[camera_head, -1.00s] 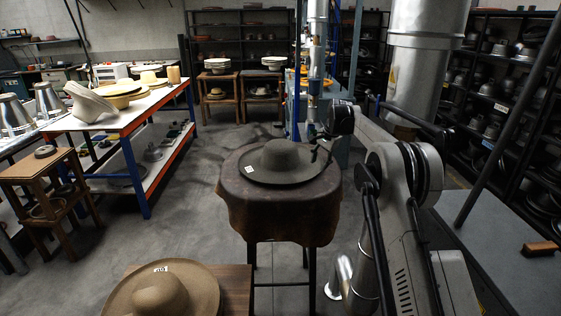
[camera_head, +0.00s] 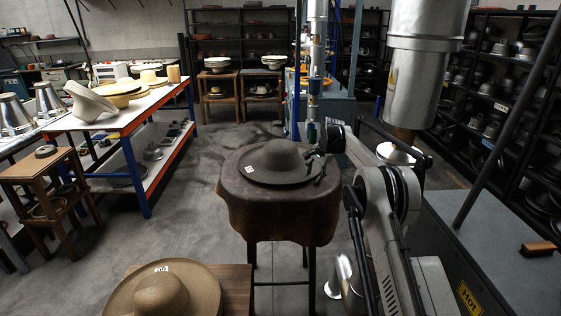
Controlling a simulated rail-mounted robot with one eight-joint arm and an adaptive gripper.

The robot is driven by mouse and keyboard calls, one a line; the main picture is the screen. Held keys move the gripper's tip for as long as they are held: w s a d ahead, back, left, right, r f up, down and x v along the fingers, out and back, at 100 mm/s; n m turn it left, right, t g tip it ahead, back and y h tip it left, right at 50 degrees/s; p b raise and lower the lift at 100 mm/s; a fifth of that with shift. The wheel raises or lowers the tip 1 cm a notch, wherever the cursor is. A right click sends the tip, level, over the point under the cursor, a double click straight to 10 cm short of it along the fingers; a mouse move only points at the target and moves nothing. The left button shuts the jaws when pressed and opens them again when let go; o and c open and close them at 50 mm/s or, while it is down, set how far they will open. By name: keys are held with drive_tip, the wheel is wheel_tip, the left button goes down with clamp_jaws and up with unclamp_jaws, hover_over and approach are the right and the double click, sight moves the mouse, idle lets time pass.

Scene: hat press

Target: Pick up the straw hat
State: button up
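A dark grey-brown wide-brimmed hat (camera_head: 280,158) with a small white tag lies crown up on a round table covered with brown leather (camera_head: 280,215). A tan wide-brimmed hat (camera_head: 163,292) with a white tag sits in the near foreground, cut off by the lower edge. Lighter, straw-coloured hats (camera_head: 122,88) lie on the white-topped table at left. My gripper (camera_head: 317,170) is at the right brim of the dark hat. Its dark fingers are small here and overlap the brim; I cannot tell whether they touch or grip it.
The white-topped table (camera_head: 130,115) has orange and blue edges. A wooden stool (camera_head: 45,185) stands at far left. A large metal cylinder (camera_head: 425,75) hangs at right above a grey work surface (camera_head: 475,250). Dark shelves of hat forms (camera_head: 500,90) line the right. Grey floor lies open left of the round table.

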clamp_jaws()
drive_tip(key=shift+r, duration=0.1)
idle(0.3)
